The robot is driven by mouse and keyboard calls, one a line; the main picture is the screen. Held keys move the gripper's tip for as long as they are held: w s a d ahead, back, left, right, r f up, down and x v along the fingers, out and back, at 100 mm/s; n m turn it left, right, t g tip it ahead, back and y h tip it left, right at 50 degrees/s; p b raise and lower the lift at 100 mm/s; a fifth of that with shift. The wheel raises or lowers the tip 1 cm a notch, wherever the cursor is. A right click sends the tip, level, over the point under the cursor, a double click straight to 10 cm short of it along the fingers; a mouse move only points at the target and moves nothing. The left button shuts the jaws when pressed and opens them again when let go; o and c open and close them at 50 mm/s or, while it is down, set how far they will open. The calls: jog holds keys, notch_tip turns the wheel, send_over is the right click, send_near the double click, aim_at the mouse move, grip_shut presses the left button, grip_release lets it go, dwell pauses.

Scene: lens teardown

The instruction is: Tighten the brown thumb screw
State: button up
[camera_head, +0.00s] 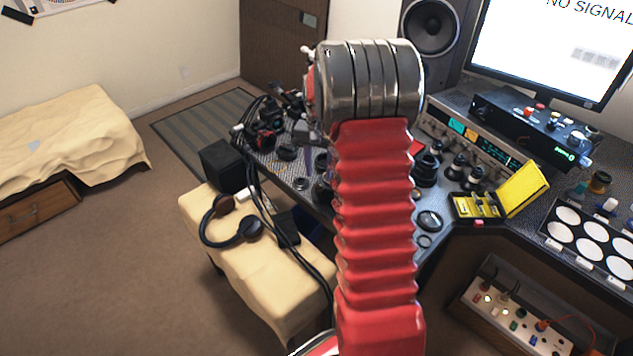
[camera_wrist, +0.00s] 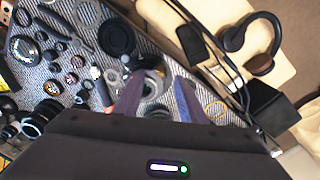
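I cannot make out the brown thumb screw in either view. In the wrist view my gripper (camera_wrist: 158,77) has its two purple-grey fingers apart, pointing over the dark textured desk mat. A dark, round lens part with a pale ring (camera_wrist: 152,86) shows between and beyond the fingers. I see no clear contact with it, and its lower part is cut off by my gripper body.
Several lens parts, including a large black ring (camera_wrist: 117,38), crowd the mat. A yellow case (camera_head: 476,207) stands open at the desk's right part. A camera (camera_head: 266,139) sits at the back left. Headphones (camera_head: 233,232) lie on a cloth-covered bench (camera_head: 245,284). Black cables run along the desk edge.

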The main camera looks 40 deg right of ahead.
aim_at(319, 185)
jog(key=shift+f, duration=2.45)
jog(key=shift+c, duration=0.3)
